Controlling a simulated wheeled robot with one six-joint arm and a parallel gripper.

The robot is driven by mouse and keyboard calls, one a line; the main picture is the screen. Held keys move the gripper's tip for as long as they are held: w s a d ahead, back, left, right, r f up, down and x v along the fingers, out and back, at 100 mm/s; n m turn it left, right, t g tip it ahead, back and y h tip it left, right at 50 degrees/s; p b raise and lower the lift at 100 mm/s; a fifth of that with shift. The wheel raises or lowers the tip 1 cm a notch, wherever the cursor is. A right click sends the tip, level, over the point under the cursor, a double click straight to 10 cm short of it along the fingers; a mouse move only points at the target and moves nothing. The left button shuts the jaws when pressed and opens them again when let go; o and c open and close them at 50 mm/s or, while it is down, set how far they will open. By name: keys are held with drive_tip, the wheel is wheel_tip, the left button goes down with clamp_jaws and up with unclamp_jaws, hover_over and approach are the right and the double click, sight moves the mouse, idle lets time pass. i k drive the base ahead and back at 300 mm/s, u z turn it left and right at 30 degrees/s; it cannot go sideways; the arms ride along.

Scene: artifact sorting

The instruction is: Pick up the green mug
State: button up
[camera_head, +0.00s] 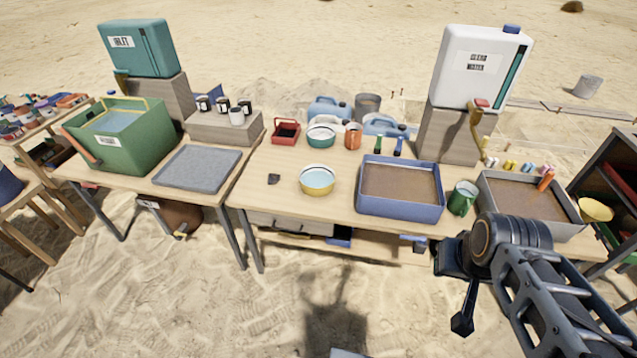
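The green mug (463,198) stands upright on the right-hand wooden table, near its front edge. It is between the blue-rimmed tray and the grey tray, with its handle not clearly seen. My gripper (456,292) is in front of the table at the lower right, nearer to the camera than the mug and apart from it. Its dark finger parts look spread, with sand visible between them and nothing held.
The blue tray (447,206) of brown soil is close on the mug's left. The grey tray (570,231) is close on its right. A stone block (447,135) bearing a white container (478,62) stands behind.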

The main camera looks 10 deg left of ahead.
sight(460, 200)
drive_tip(key=u, duration=0.5)
drive_tip(key=i, duration=1.3)
drive_tip(key=z, duration=0.75)
